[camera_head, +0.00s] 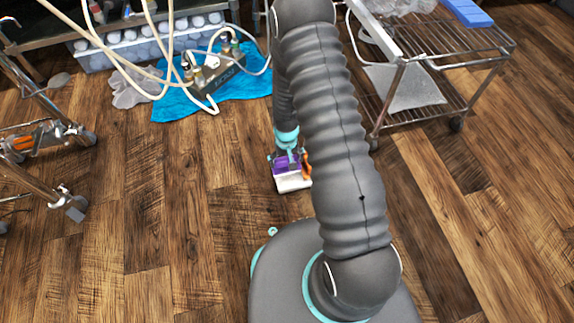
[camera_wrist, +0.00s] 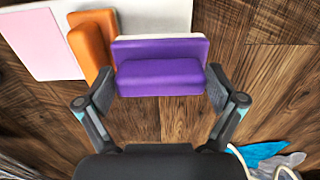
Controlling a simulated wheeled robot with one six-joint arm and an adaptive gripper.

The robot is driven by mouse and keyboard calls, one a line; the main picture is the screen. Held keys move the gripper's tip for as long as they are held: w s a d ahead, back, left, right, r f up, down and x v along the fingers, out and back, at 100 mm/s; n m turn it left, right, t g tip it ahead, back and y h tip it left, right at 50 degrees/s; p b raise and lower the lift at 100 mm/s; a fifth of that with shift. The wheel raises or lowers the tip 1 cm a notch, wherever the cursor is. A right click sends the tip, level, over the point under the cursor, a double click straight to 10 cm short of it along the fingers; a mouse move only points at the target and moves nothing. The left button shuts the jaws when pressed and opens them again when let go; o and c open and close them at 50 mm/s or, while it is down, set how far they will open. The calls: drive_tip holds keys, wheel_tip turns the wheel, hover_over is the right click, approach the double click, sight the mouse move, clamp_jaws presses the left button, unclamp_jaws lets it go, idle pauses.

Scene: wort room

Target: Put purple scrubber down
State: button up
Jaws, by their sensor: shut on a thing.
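The purple scrubber (camera_wrist: 160,76) is a purple block with a second purple part and a pale strip along its far side. In the wrist view my gripper (camera_wrist: 158,90) has one finger at each end of it and is shut on it. In the head view the purple scrubber (camera_head: 287,161) shows low at the end of my arm, with my gripper (camera_head: 288,150) above it. I cannot tell whether it touches anything beneath it.
An orange block (camera_wrist: 92,42) is close beside the scrubber's left end. A pink-and-white flat piece (camera_wrist: 45,45) lies beyond. A wire cart (camera_head: 440,45) stands right, a metal-legged frame (camera_head: 40,185) left. A blue cloth (camera_head: 170,105) bears hoses. Wooden floor between is clear.

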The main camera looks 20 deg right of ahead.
sight(286, 166)
drive_tip(key=shift+f, duration=1.55)
drive_tip(key=shift+f+b, duration=0.2)
drive_tip(key=shift+b, duration=0.1)
drive_tip(key=o, duration=0.7)
drive_tip(key=shift+r, duration=0.1)
